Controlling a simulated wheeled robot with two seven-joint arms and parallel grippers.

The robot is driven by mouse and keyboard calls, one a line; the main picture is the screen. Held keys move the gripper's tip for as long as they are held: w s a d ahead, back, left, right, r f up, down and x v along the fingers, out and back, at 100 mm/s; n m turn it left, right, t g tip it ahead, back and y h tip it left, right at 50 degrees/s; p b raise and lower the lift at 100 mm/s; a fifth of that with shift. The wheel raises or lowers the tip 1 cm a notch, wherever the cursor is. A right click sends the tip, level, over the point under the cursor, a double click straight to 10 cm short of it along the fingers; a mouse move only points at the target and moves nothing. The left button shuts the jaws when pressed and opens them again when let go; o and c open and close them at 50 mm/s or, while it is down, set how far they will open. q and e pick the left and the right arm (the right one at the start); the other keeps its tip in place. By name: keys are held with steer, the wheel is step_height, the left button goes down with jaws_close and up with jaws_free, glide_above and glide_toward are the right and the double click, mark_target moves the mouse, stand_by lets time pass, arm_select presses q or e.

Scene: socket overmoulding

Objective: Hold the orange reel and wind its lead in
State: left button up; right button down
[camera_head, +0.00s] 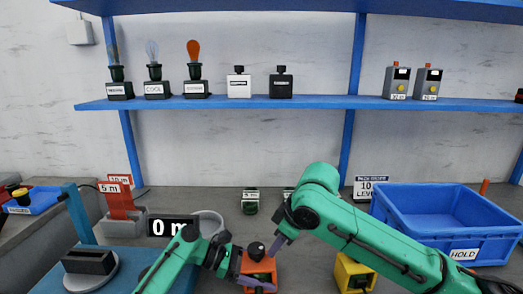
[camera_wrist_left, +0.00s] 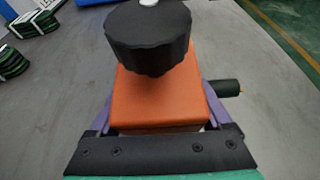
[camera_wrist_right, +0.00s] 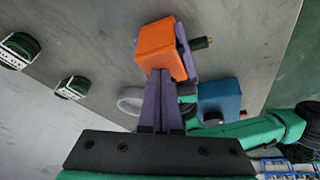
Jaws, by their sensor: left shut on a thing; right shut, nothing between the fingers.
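The orange reel (camera_head: 262,268) is a box with a black knob (camera_wrist_left: 148,38) on top. It stands on the grey bench at the front centre. My left gripper (camera_head: 256,284) is shut on the reel, with its purple fingers along the box sides in the left wrist view. A short black lead end (camera_wrist_left: 224,87) with a brass-coloured tip sticks out at the box's right side there. My right gripper (camera_wrist_right: 160,74) is shut and empty, its fingertips close to the reel beside the knob; I cannot tell whether they touch. A display (camera_head: 173,228) reads "0 m".
A blue bin (camera_head: 440,212) marked HOLD stands at the right, with a yellow box (camera_head: 354,274) in front of it. A grey ring (camera_head: 208,222) is beside the display. Green coils (camera_head: 250,201) lie behind the reel.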

steer(key=shift+w+a, duration=0.1)
steer(key=shift+a, duration=0.6)
stand_by(1.0)
steer(key=shift+s+a+f, duration=0.1)
steer(key=shift+s+a, duration=0.05)
steer(key=shift+s, duration=0.05)
steer(key=shift+s+a, duration=0.25)
steer(key=shift+s, duration=0.1)
steer(key=shift+s, duration=0.1)
stand_by(0.3)
steer(key=shift+s+d, duration=0.15)
steer(key=shift+d, duration=0.2)
step_height(320, 180, up, 6)
steer(key=shift+a, duration=0.1)
